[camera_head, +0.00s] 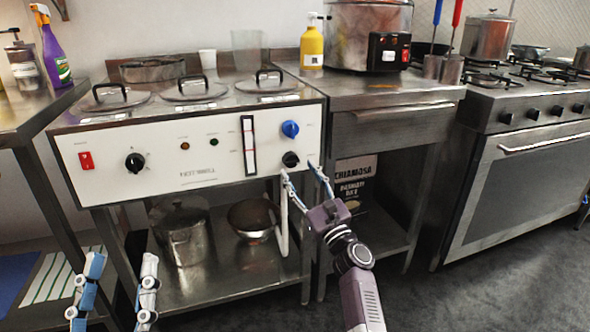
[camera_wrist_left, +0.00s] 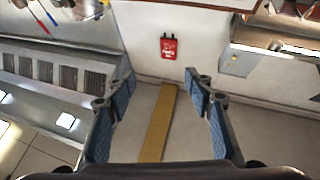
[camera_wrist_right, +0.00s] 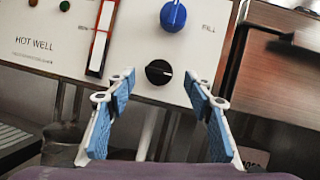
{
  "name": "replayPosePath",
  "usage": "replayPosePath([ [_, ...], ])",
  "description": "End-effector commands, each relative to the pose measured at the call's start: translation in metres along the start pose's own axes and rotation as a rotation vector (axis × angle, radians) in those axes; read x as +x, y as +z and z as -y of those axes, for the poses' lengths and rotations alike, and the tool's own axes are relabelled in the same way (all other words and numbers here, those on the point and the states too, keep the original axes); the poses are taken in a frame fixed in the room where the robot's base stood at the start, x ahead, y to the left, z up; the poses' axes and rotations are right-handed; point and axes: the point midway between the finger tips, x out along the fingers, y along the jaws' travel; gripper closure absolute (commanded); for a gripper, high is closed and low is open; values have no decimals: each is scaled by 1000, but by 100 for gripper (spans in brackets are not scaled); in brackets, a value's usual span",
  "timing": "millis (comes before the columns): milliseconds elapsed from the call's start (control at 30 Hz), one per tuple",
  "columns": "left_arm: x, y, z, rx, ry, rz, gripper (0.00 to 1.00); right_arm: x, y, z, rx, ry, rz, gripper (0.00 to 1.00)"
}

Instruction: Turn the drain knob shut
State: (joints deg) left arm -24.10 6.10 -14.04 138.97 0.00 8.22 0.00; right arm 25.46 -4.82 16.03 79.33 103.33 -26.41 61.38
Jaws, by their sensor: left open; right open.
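The black knob (camera_head: 290,159) is at the lower right of the white panel, under the blue knob (camera_head: 290,129). In the right wrist view the knob lies between the two fingertips, and I see no contact. My left gripper (camera_head: 122,262) is open and empty at the lower left, away from the panel.
The panel (camera_head: 225,160) also has another black knob (camera_head: 135,162), a red switch (camera_head: 86,160) and a level gauge (camera_head: 249,145). A white pipe (camera_head: 283,215) hangs below it. A pot (camera_head: 184,235) and bowl (camera_head: 252,218) stand on the lower shelf. A steel counter (camera_head: 375,92) adjoins on the right.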

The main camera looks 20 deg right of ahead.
Motion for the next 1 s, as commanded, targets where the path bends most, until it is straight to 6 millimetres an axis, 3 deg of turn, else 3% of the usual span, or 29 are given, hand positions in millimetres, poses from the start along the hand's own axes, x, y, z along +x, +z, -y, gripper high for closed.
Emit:
replayPosePath([
  [200, -2, -24, -3, -5, 5, -114, 52, 25, -1, -1, -3, 2, 0, 52],
  [600, -3, -32, -3, -7, 6, -151, 52, 31, -1, 0, -4, 1, -2, 52],
  [1000, -3, -32, -3, -6, 6, -150, 52, 31, -1, 0, -3, 1, -2, 93],
])
